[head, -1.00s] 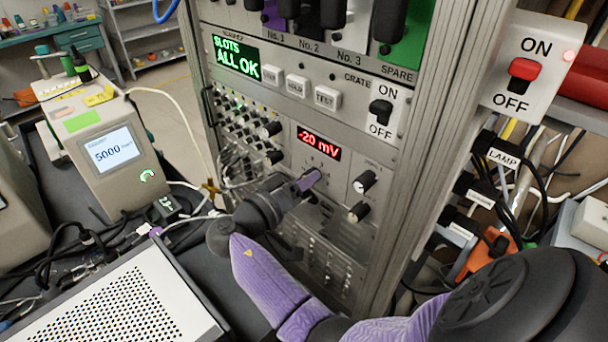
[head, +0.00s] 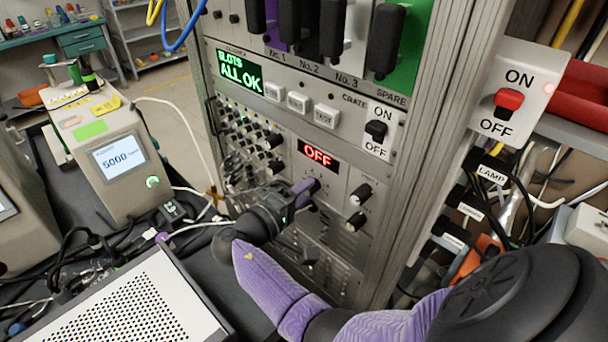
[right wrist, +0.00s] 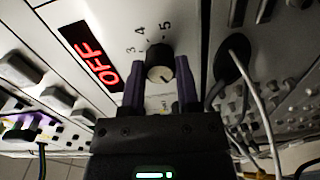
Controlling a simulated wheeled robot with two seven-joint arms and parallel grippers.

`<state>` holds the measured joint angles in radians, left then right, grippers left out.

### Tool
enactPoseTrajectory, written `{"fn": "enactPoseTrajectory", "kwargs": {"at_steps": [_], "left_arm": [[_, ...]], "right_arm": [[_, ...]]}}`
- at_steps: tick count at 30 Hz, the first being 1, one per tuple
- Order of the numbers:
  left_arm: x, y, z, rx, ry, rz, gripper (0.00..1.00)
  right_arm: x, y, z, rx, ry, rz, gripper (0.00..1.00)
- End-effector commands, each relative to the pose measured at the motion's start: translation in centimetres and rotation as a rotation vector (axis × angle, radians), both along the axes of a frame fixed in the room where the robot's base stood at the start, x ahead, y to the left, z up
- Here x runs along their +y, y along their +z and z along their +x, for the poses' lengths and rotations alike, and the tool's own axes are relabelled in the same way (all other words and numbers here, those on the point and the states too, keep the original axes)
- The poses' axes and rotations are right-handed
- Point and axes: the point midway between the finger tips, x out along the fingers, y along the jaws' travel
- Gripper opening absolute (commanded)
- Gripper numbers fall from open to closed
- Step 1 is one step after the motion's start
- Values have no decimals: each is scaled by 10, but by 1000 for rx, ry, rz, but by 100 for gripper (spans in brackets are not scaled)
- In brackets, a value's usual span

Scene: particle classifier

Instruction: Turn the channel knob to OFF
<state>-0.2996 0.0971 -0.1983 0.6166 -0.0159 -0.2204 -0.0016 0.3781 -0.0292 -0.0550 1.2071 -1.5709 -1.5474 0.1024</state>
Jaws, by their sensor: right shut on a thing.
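The channel knob (right wrist: 160,60) is black with a pale face, and the marks 3, 4 and 5 show around it in the right wrist view. My right gripper (right wrist: 160,80) has one purple-sided finger on each side of the knob and is shut on it. In the head view my right gripper (head: 306,190) is at the panel just below the red display, and it hides most of the knob. The display (head: 318,155) reads OFF, and it also reads OFF in the right wrist view (right wrist: 91,57). My left gripper is not in view.
Two more black knobs (head: 358,207) sit right of the gripper. Small knobs and cables (head: 245,140) crowd the panel to its left. A rocker switch (head: 376,131) is above right, and a perforated box (head: 140,305) is at the lower left.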

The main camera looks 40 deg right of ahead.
Motion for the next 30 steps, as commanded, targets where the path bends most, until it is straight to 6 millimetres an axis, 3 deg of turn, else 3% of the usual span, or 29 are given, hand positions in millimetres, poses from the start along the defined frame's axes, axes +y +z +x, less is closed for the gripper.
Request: {"fn": "enactPoseTrajectory", "kwargs": {"at_steps": [17,18,22,23,30], "left_arm": [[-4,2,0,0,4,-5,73],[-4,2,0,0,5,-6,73],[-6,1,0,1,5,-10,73],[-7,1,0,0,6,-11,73],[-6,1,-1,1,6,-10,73]], "right_arm": [[0,1,1,28,3,-6,0],[0,1,1,28,3,-6,44],[0,1,1,28,2,-5,72],[0,1,1,28,2,-5,76],[0,0,0,29,1,-4,76]]}}
